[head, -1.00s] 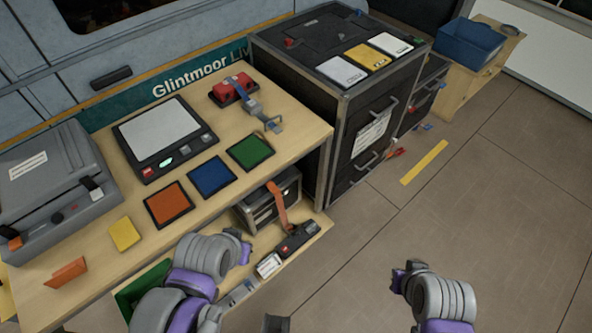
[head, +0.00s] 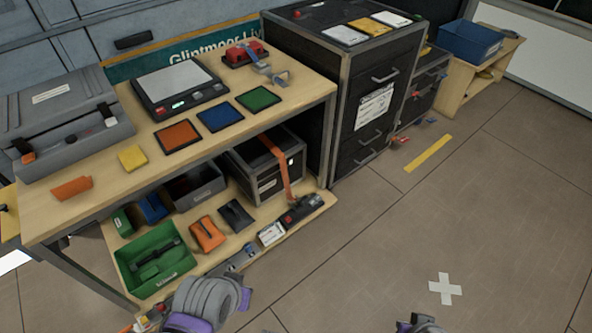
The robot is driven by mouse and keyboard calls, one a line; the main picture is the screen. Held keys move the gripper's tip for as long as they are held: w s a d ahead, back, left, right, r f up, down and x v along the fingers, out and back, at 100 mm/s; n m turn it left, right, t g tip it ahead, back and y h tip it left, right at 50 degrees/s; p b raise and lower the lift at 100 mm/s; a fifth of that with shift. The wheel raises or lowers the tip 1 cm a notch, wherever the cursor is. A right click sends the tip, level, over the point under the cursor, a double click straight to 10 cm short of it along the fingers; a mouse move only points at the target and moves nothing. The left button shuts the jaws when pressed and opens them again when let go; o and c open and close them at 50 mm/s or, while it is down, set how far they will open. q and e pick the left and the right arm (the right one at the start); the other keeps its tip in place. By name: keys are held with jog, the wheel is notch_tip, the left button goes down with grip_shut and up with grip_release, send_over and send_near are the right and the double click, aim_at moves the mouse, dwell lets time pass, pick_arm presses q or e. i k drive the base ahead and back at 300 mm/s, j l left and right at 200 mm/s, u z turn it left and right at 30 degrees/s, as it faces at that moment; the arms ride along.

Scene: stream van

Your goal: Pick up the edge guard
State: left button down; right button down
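An orange angled piece (head: 71,188), which may be the edge guard, lies near the left front edge of the wooden worktop. An orange folded piece (head: 207,233) and a black folded piece (head: 236,215) on the lower shelf have a similar shape, so I cannot tell for sure which is meant. My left gripper (head: 243,292) is low in the head view, in front of the lower shelf and apart from these pieces. My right gripper (head: 420,323) barely shows at the bottom edge, over the floor. The fingers of both are too hidden to read.
The worktop (head: 105,210) holds a grey case (head: 65,130), a scale (head: 180,86) and coloured pads. The lower shelf (head: 215,262) holds a green bin (head: 155,262) and a strapped black case (head: 265,168). A black drawer cabinet (head: 340,95) stands right. Floor at right is open.

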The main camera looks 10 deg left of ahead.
aim_at(68, 190)
jog(key=u, duration=2.15)
jog(key=i+l+u, duration=0.1)
jog(key=i, duration=0.25)
jog(key=i+l, duration=0.25)
jog(key=i+j+u, duration=0.05)
